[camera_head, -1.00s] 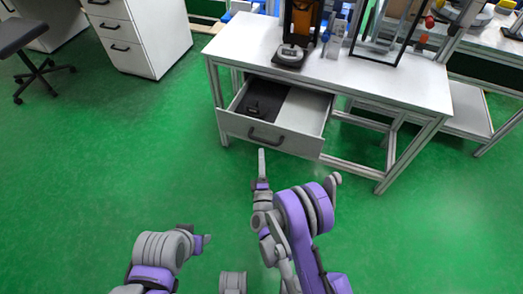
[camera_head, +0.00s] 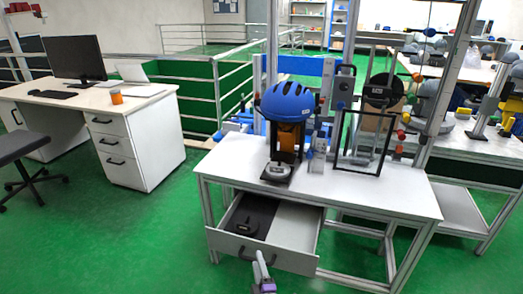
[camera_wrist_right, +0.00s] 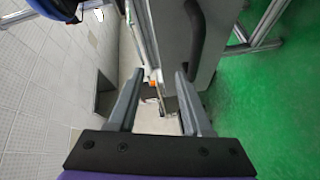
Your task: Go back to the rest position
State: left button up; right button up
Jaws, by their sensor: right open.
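My right gripper (camera_head: 262,268) shows at the bottom of the head view, in front of the open drawer (camera_head: 290,258) and overlapping its front panel in the picture. In the right wrist view its two fingers (camera_wrist_right: 159,78) are spread apart with nothing between them. The drawer's dark handle (camera_wrist_right: 196,38) is just beyond the fingers there, apart from them. My left gripper is not in view.
The workbench (camera_head: 390,190) carries a blue helmet (camera_head: 287,101) on the drop tower and a black frame (camera_head: 362,142). A dark item (camera_head: 247,228) lies in the drawer. A desk (camera_head: 150,130) and chair (camera_head: 22,150) stand left. Green floor between is clear.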

jog(key=s+d+r+m+g+h, duration=0.1)
jog(key=s+d+r+m+g, duration=0.5)
jog(key=s+d+m, duration=0.4)
jog(key=s+d+f+m+g+h, duration=0.1)
jog(key=s+d+m+g+h, duration=0.25)
jog(key=s, duration=0.85)
jog(key=s+d+m+g+y, duration=0.1)
jog(key=s+d+m+g, duration=0.4)
jog(key=s, duration=0.7)
pick_arm(q)
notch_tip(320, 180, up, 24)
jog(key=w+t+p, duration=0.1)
jog(key=p, duration=2)
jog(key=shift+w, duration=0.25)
pick_arm(e)
notch_tip(320, 180, up, 24)
jog(key=w+n+t, duration=0.1)
jog(key=w+t, duration=0.1)
jog(key=t, duration=0.1)
jog(key=shift+d+f, duration=0.15)
jog(key=shift+f, duration=0.1)
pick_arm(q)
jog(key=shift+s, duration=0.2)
pick_arm(e)
jog(key=shift+s+h, duration=0.25)
